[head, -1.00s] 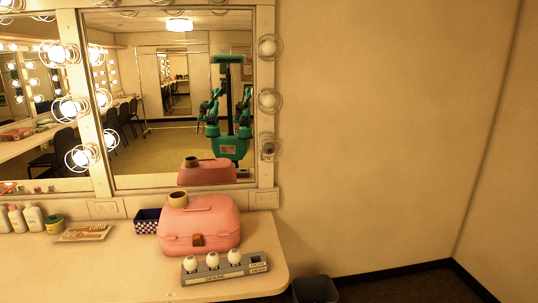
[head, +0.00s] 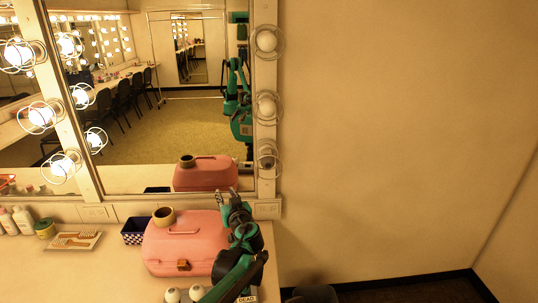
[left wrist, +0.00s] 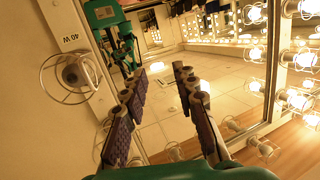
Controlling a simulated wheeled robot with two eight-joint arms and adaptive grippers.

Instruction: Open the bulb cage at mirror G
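The right post of the nearest mirror (head: 165,110) carries three unlit bulbs in wire cages. The lowest bulb cage (head: 268,155) has a darker bulb than the two above. No letter G is readable. In the left wrist view a bulb cage (left wrist: 72,75) stands at the left, around a dull unlit bulb, beside a "40 W" label. I cannot tell whether it is latched. My left gripper (head: 226,194) is below and left of the lowest cage, in front of the mirror. Its fingers (left wrist: 165,80) are apart and empty, clear of the cage. My right gripper is out of view.
A pink case (head: 185,245) with a tape roll (head: 163,216) on it stands left of my arm. The bulb rack is partly hidden by my arm, with white bulbs (head: 172,295) showing. A checked box (head: 134,232) is further left. The wall at right is clear.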

